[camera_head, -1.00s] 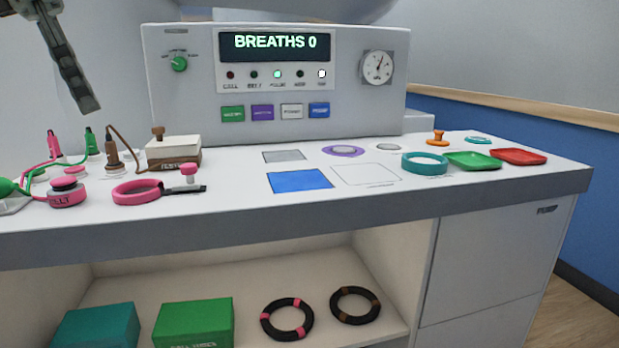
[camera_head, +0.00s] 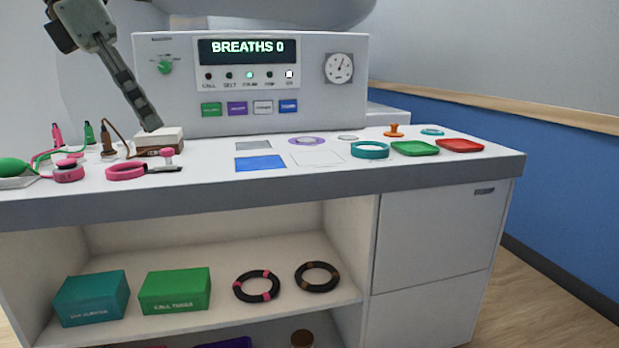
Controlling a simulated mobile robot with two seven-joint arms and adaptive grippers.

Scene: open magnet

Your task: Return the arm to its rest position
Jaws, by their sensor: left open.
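My left gripper (camera_head: 150,122) comes in from the upper left in the head view. Its grey fingers point down and to the right, in front of the console's left part and above the white box with a brown base (camera_head: 160,141). It is open and holds nothing that I can see. I cannot tell from this angle whether it touches the box. My right gripper does not show.
The console (camera_head: 350,105) reads BREATHS 0. The white counter (camera_head: 215,178) holds a pink ring (camera_head: 126,172), blue mat (camera_head: 260,163), teal ring (camera_head: 370,150), green tray (camera_head: 415,148) and red tray (camera_head: 460,145). The shelf below holds boxes and black rings. Floor at right is clear.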

